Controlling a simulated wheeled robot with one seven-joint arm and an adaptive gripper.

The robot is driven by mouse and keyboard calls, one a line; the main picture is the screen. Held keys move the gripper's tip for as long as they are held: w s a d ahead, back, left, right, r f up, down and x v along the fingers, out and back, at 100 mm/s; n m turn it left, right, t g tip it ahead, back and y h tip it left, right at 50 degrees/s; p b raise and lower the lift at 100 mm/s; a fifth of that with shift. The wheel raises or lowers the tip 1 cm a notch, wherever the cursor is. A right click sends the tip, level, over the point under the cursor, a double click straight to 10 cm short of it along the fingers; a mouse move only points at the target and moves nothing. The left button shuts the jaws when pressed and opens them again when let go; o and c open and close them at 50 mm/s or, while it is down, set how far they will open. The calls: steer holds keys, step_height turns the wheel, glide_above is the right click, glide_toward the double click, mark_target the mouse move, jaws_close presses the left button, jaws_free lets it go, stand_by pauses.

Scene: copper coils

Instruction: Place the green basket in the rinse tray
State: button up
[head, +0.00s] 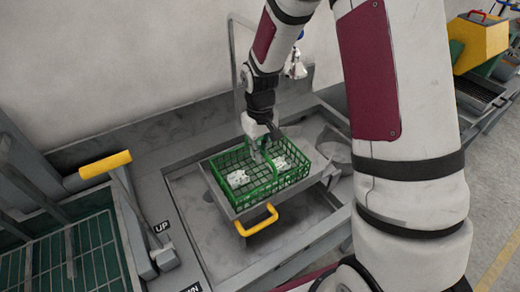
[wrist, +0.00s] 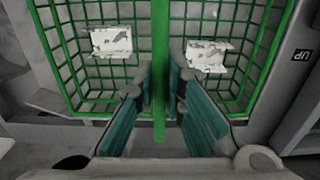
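The green basket (head: 262,193) is an open mesh basket with an upright handle and two small white-grey pieces inside. In the head view it sits in or just above a grey metal tray (head: 309,184) with a yellow handle (head: 258,220); whether its bottom touches the tray is hidden. My gripper (head: 262,142) is over the middle of the basket at its handle. In the wrist view the handle runs between the fingertips of my gripper (wrist: 160,88), which close on it from both sides. The basket mesh (wrist: 245,60) fills the upper wrist view.
The tray stands over a wide grey basin (head: 200,235). A lever with a yellow grip (head: 105,164) stands at left, near an "UP" label (head: 161,227). A green rack (head: 75,255) is at the lower left. A yellow machine (head: 478,42) is at the far right.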

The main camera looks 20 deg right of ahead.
steer(key=shift+o, duration=1.1)
step_height(320, 180, up, 12)
steer(key=b, duration=0.2)
steer(key=s+r+m+t, duration=0.1)
steer(key=s+r+t, duration=0.1)
steer(key=s+r, duration=0.5)
steer(key=s+r+m+t, duration=0.1)
steer(key=s+r+t, duration=0.2)
steer(key=s+r, duration=0.4)
steer(key=s, duration=0.6)
steer(key=shift+s+r+t, duration=0.15)
steer(key=shift+t, duration=0.15)
